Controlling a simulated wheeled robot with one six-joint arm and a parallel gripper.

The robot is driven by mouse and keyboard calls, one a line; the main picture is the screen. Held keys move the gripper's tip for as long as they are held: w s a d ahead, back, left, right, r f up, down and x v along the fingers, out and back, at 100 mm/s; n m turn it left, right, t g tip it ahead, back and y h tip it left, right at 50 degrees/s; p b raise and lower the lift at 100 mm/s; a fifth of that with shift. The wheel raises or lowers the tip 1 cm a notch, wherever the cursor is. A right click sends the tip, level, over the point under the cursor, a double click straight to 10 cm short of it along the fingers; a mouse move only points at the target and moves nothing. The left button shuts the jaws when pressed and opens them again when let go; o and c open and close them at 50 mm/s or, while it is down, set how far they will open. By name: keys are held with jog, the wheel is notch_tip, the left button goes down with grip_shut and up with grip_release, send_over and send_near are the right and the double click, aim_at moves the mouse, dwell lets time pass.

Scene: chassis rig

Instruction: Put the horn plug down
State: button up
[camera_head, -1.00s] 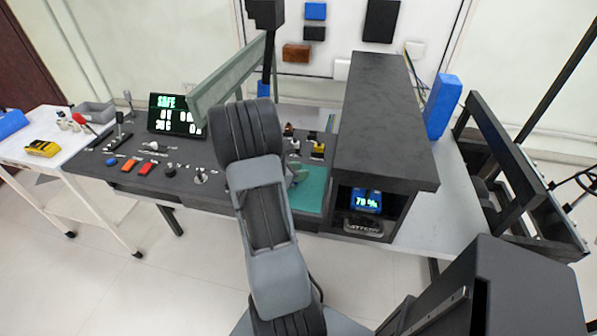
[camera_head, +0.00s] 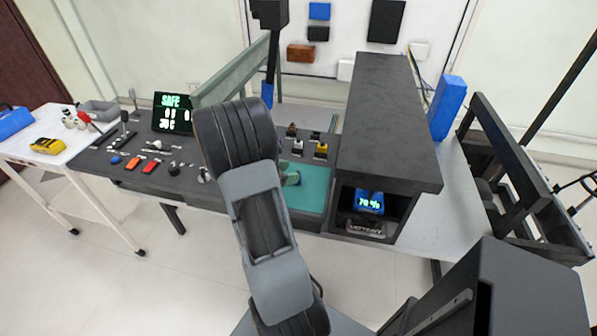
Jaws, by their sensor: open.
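My arm crosses the middle of the bench, and its dark elbow hides much of the work area. A small grey-green part at the arm's right edge, over the green mat (camera_head: 313,190), looks like my gripper (camera_head: 291,178). It is open; its fingertips are mostly hidden. I cannot make out the horn plug for certain. Behind the mat stand several small plugs or sockets: a brown one (camera_head: 291,130), a white one (camera_head: 297,147) and a yellow one (camera_head: 321,150). I cannot tell whether any is the horn plug.
A black shelf box (camera_head: 388,110) borders the mat on the right, with a blue display (camera_head: 369,202) inside. A sloping grey-green beam (camera_head: 235,74) stands behind my arm. A screen (camera_head: 173,113) reads SAFE. A white cart (camera_head: 50,150) stands left.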

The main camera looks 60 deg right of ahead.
jog(key=v, duration=0.6)
jog(key=shift+w+a+r, duration=0.1)
jog(key=shift+a+r, duration=0.15)
jog(key=shift+a, duration=0.25)
jog(key=a+r+m+t+y, duration=0.2)
jog(key=a+m+t+y, duration=0.1)
jog(key=a, duration=0.6)
jog(key=s+a+r+m+t+y, duration=0.1)
jog(key=a+m+t+y, duration=0.2)
jog(key=a, duration=0.7)
jog(key=a+r+m+t+y, duration=0.2)
jog(key=a+m+y, duration=0.4)
jog(key=a, duration=0.4)
jog(key=shift+s+r+t, duration=0.2)
jog(key=shift+r+t, duration=0.1)
jog(key=shift+t, duration=0.5)
jog(key=shift+a, duration=0.15)
notch_tip(320, 180, up, 5)
jog(key=p, duration=0.4)
jog(key=shift+f, duration=0.15)
